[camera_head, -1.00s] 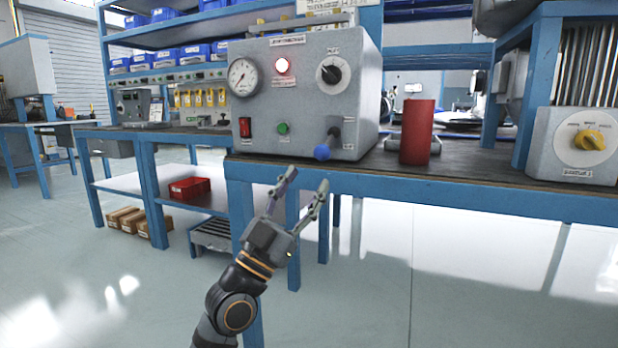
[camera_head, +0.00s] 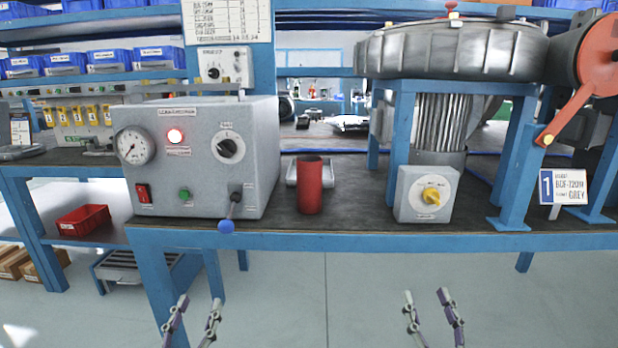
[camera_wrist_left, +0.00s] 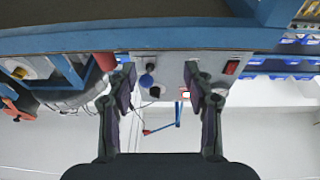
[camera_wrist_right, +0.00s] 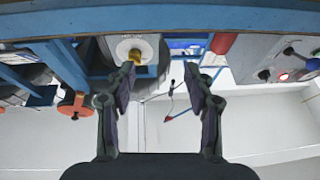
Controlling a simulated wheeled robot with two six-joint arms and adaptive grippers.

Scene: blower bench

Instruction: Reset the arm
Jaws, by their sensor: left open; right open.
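My left gripper (camera_head: 192,318) is open and empty at the bottom of the head view, in front of and below the bench edge. My right gripper (camera_head: 431,312) is also open and empty, at about the same height further right. In the left wrist view the left gripper's fingers (camera_wrist_left: 160,88) are spread, with nothing between them. The right wrist view shows the right gripper's fingers (camera_wrist_right: 160,90) spread and empty. Only the fingers of both grippers show in the head view; the arms are out of frame.
The blue bench edge (camera_head: 400,241) runs across. On the bench stand a grey control box (camera_head: 195,160) with a blue-knobbed lever (camera_head: 226,226), a red cylinder (camera_head: 310,186), a box with a yellow knob (camera_head: 431,195), a large blower (camera_head: 445,50) and a number sign (camera_head: 566,187). The floor in front is clear.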

